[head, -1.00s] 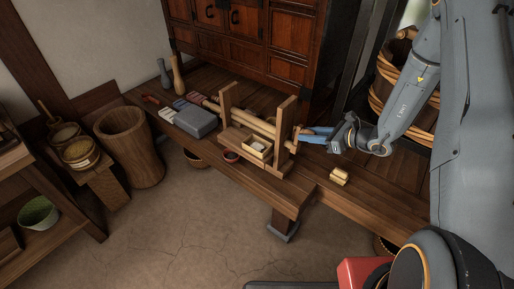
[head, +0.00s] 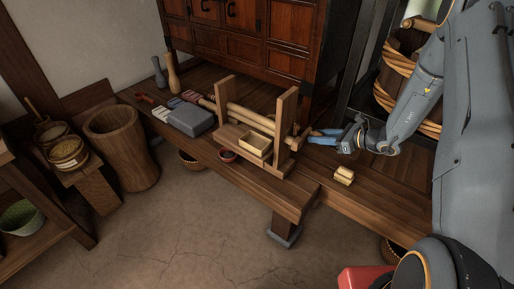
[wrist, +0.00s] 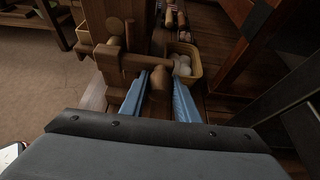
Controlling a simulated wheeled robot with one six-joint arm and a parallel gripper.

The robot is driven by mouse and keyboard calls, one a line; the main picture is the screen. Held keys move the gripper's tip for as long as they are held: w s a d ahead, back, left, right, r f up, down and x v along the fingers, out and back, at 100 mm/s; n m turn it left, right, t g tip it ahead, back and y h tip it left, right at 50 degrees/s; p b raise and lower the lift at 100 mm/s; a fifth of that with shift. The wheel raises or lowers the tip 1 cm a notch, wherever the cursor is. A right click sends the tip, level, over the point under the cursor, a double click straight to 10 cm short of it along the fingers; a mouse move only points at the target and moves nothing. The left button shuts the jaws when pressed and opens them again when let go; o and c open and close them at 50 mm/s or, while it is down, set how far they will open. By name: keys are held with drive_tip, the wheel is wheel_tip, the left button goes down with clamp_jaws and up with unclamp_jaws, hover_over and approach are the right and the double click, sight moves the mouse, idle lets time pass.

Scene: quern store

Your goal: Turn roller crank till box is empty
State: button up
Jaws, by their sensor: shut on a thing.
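The wooden roller frame (head: 284,118) stands on the low bench, with two uprights and a roller (head: 250,117) between them. A small pale box (head: 257,143) sits at its front; I see no contents in it from the head view. The crank (head: 294,143) is on the right upright. My gripper (head: 313,134) is at the crank, its blue fingers shut on the wooden handle (wrist: 159,83). The wrist view shows the crank arm (wrist: 143,61) lying sideways from its hub. Beyond it is a yellowish box (wrist: 196,67) with pale lumps (wrist: 182,64) inside.
A short pale wooden piece (head: 344,176) lies right of the frame. A cabinet (head: 260,40) stands behind, a bound tub (head: 400,70) at right.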

drive_tip(key=o, duration=0.8)
drive_tip(key=shift+w+a+f, duration=0.1)
drive_tip(key=shift+a+f, duration=0.15)
drive_tip(key=shift+a, duration=0.1)
drive_tip(key=shift+r, duration=0.15)
drive_tip(key=shift+o, duration=0.6)
drive_tip(key=shift+s+d+r+p, duration=0.35)
drive_tip(key=shift+s+d+p, duration=0.05)
drive_tip(key=shift+s+p, duration=0.1)
drive_tip(key=shift+d+p+v, duration=0.2)
drive_tip(key=shift+p+v, duration=0.85)
drive_tip(key=shift+v, duration=1.8)
drive_tip(key=shift+f, duration=0.15)
